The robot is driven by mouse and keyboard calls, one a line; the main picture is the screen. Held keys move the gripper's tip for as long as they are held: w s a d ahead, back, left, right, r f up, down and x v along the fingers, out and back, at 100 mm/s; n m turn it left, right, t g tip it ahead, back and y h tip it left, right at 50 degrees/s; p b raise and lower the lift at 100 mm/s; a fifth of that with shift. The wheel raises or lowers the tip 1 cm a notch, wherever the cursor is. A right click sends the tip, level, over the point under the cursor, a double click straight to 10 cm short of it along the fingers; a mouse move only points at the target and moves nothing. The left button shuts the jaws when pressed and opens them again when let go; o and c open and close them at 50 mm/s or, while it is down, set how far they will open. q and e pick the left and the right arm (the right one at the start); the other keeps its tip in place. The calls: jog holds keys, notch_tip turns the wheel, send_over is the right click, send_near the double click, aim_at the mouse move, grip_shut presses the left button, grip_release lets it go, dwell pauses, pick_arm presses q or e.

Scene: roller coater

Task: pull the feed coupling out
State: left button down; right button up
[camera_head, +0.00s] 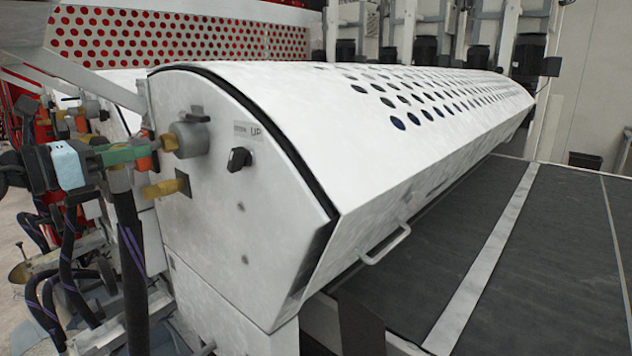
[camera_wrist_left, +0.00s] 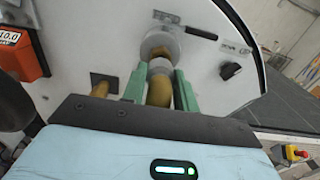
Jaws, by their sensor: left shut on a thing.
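The feed coupling (camera_head: 170,142), a brass fitting, is at the round grey port (camera_head: 190,138) on the white end panel. In the left wrist view the brass coupling (camera_wrist_left: 159,88) has a pale ring at its front and lines up with the port (camera_wrist_left: 160,46). I cannot tell how deeply it is seated. My left gripper (camera_head: 138,151) has a light blue body and green fingers. In the left wrist view its fingers (camera_wrist_left: 160,86) are on both sides of the coupling, shut on it. My right gripper is not in view.
A second brass fitting (camera_head: 165,188) sticks out below the port. A black knob (camera_head: 238,159) is to the right. Dark hoses (camera_head: 130,260) hang at the left. A red box (camera_wrist_left: 17,45) marked 10.0 shows in the wrist view. A handle (camera_head: 385,245) is on the white cover.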

pick_arm(q)
jog(key=shift+s+a, duration=0.25)
jog(key=shift+v, duration=1.4)
jog(key=shift+s+a, duration=0.1)
jog(key=shift+s, duration=0.05)
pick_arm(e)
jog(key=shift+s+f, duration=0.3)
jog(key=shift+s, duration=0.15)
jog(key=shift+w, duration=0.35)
pick_arm(q)
jog(key=shift+s+a, duration=0.1)
jog(key=shift+b+v, duration=0.5)
jog(key=shift+v, duration=0.9)
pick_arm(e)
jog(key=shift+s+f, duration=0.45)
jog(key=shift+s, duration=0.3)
